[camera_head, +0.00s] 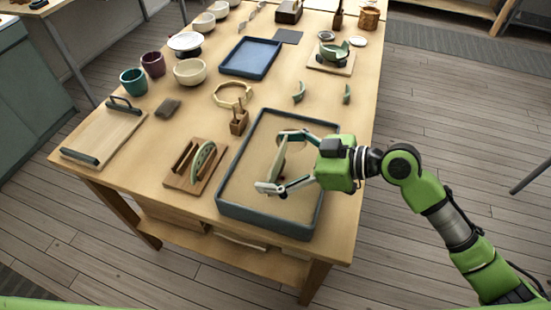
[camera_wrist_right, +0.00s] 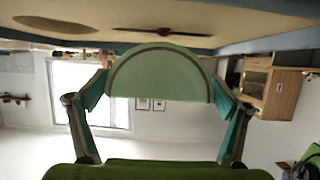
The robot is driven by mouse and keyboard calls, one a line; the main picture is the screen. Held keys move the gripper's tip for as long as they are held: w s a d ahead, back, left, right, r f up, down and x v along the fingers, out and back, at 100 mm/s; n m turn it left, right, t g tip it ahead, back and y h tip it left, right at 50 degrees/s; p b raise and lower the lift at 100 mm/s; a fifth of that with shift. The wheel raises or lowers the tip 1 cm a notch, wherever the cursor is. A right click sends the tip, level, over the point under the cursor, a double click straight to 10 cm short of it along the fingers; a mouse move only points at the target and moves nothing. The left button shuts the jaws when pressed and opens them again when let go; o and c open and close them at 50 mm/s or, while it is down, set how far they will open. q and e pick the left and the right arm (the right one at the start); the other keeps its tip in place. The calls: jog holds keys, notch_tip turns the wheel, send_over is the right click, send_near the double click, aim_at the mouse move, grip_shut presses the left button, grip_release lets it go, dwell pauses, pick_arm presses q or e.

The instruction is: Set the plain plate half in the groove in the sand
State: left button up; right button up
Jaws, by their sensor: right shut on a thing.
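My right gripper (camera_head: 283,163) is shut on the pale green plain plate half (camera_head: 278,158) over the sand tray (camera_head: 226,207). In the right wrist view the plate half (camera_wrist_right: 160,75) sits between both fingers, its straight edge toward the gripper and its round edge toward the sand (camera_wrist_right: 230,18). A thin dark slit, reddish in the middle, shows in the sand there and looks like the groove (camera_wrist_right: 165,31); a brown oval hollow (camera_wrist_right: 50,23) lies to its left. I cannot tell whether the plate half touches the sand. My left gripper is not in view.
A wooden rack (camera_head: 182,181) holding a patterned green plate half (camera_head: 203,160) stands left of the tray. A small wooden block with sticks (camera_head: 239,123) is near the tray's far left corner. Green shards (camera_head: 299,92) lie beyond the tray. A blue tray (camera_head: 250,57) is farther back.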

aim_at(279, 170)
jog(key=shift+f+b, duration=0.3)
jog(key=shift+b, duration=0.05)
dwell(1.6)
jog(key=shift+f+b, duration=0.7)
jog(key=shift+b, duration=0.1)
jog(key=shift+f, duration=0.1)
jog(key=shift+f+b, duration=0.45)
jog(key=shift+b, duration=0.15)
dwell(0.6)
jog(key=shift+f, duration=0.3)
dwell(0.5)
jog(key=shift+f+b, duration=0.15)
jog(key=shift+b, duration=0.25)
dwell(0.3)
